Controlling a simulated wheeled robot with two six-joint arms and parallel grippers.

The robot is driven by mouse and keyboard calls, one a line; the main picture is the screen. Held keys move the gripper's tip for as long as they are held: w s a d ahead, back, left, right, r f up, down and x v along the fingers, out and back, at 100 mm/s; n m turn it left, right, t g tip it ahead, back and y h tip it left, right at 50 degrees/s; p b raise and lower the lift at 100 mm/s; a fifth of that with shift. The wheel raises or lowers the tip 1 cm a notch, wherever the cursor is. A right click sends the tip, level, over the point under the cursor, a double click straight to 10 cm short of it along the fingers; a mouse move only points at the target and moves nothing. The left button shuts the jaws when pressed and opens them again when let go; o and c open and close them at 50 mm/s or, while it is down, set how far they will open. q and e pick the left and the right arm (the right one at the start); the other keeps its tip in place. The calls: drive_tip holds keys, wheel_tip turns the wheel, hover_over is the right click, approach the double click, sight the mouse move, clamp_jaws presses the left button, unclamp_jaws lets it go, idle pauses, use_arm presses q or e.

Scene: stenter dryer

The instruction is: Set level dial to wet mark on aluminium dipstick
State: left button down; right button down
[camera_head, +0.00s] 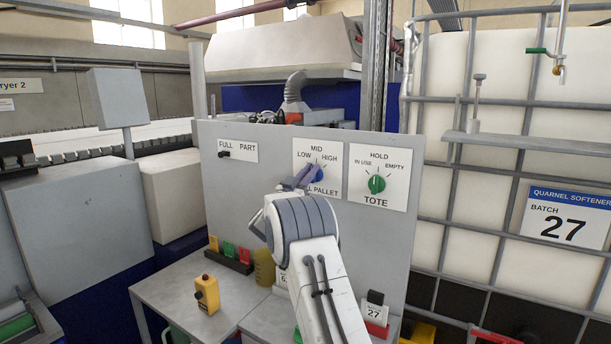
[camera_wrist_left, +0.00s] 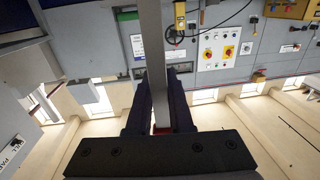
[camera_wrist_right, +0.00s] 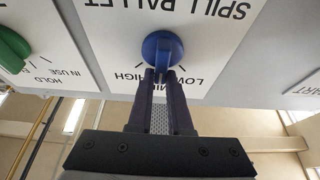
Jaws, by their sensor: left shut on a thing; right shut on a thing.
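The blue level dial (camera_wrist_right: 162,47) on the white spill pallet plate is marked LOW, MID and HIGH. It also shows in the head view (camera_head: 319,173), partly behind my right gripper. My right gripper (camera_wrist_right: 160,78) has its fingers shut on the dial; its tips show in the head view (camera_head: 307,178). I cannot tell exactly which mark the dial points to. In the left wrist view, my left gripper (camera_wrist_left: 160,100) is shut on a long flat grey bar, which looks like the aluminium dipstick (camera_wrist_left: 152,45). No wet mark can be made out on it. The head view does not show my left gripper.
A green tote knob (camera_head: 377,184) sits right of the level dial, and a small black FULL/PART switch (camera_head: 225,154) sits left. Below the panel, a bench (camera_head: 180,292) carries a yellow device (camera_head: 207,294) and coloured cards. A caged white tote (camera_head: 490,155) stands at right.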

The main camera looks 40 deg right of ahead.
drive_tip(key=shift+s+d+f+m+g+b, duration=0.15)
drive_tip(key=shift+m+g+b, duration=0.8)
drive_tip(key=shift+m, duration=1.05)
drive_tip(key=shift+s+f+m+g+b, duration=0.25)
drive_tip(key=shift+m+g+b, duration=0.7)
drive_tip(key=shift+m, duration=1.05)
drive_tip(key=shift+s+d+f+m+g+b, duration=0.1)
drive_tip(key=shift+f+m+g+b, duration=0.15)
drive_tip(key=shift+m+g+b, duration=1.25)
drive_tip(key=shift+m+t+p, duration=0.3)
drive_tip(key=shift+m+p, duration=0.35)
drive_tip(key=shift+m, duration=0.15)
drive_tip(key=c, duration=0.8)
unclamp_jaws()
drive_tip(key=shift+c, duration=0.2)
drive_tip(key=shift+r, duration=0.1)
